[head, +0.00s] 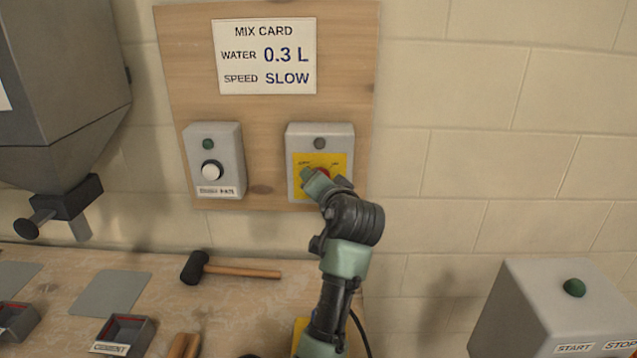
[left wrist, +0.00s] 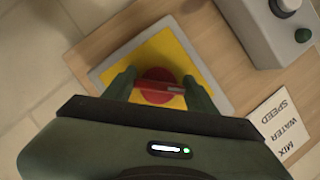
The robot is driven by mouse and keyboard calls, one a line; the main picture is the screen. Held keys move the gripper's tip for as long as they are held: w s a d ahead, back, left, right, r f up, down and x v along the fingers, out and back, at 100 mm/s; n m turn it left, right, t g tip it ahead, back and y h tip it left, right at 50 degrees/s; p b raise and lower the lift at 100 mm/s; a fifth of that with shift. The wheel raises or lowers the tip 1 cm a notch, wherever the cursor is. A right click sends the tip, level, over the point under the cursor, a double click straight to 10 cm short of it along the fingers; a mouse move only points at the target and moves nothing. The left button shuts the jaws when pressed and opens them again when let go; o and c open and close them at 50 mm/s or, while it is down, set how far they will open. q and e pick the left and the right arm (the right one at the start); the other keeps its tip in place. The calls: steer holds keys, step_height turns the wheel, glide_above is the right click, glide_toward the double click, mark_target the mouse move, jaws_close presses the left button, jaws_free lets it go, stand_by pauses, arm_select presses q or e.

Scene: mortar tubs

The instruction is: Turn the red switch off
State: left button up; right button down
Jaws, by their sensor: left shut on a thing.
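The red switch (left wrist: 158,86) is a round red knob with a raised bar across it, on a yellow plate (head: 342,163) on a grey box (head: 319,132). The box is fixed to a wooden board on the wall. My left gripper (left wrist: 162,88) is at the knob, with its two green fingers on either side of the bar, shut on it. The small lamp on the box above the plate looks dark grey. My right gripper is not in view.
Left of the switch box is another grey box (head: 231,145) with a white knob and green lamp. A mix card (head: 265,57) hangs above. A mallet (head: 228,270) and small trays lie on the bench. A grey start/stop box (head: 535,310) stands at right.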

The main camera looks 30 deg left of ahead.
arm_select(q)
steer(key=shift+f, duration=0.15)
steer(key=o, duration=1.4)
steer(key=shift+c, duration=0.2)
